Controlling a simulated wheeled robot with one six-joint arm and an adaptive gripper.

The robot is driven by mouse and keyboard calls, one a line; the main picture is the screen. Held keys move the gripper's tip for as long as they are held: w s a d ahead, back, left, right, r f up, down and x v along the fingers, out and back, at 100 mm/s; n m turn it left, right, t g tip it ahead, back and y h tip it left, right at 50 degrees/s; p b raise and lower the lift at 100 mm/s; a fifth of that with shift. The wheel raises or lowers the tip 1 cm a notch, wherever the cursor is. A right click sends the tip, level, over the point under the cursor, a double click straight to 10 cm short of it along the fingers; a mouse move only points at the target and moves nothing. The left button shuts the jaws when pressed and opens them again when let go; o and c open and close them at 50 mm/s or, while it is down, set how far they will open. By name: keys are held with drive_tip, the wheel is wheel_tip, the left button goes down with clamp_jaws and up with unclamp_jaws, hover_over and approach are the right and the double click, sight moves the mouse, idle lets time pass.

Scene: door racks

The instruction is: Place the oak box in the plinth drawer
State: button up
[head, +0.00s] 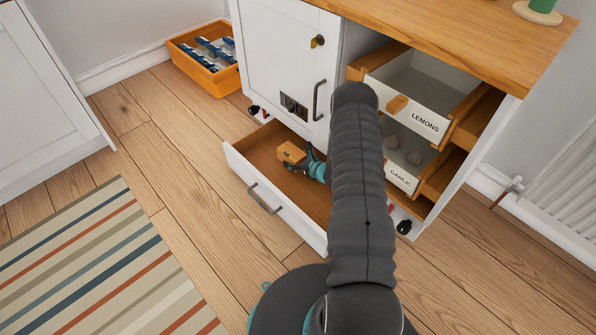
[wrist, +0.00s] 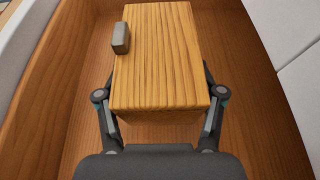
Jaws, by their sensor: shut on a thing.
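The oak box (head: 291,152) is a small light-wood block. In the wrist view the oak box (wrist: 160,55) fills the middle, with a small grey piece on its left edge. My gripper (head: 312,168) is shut on the box, one finger on each side; in the wrist view the gripper (wrist: 160,105) shows below it. The plinth drawer (head: 237,162) is pulled open at the cabinet's foot, with a white front and a brown wooden inside. The box is within the drawer's outline; I cannot tell whether it touches the drawer floor. My arm hides the drawer's right part.
A white cabinet door (head: 284,55) stands above the drawer. Open drawers labelled LEMONS (head: 424,122) and GARLIC (head: 400,177) are at the right. An orange crate (head: 211,80) sits on the floor at the back left. A striped rug (head: 100,265) lies at the front left.

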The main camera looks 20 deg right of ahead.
drive_tip(key=shift+f+b, duration=0.3)
drive_tip(key=shift+f, duration=2.4)
drive_tip(key=shift+f, duration=0.15)
drive_tip(key=o, duration=1.5)
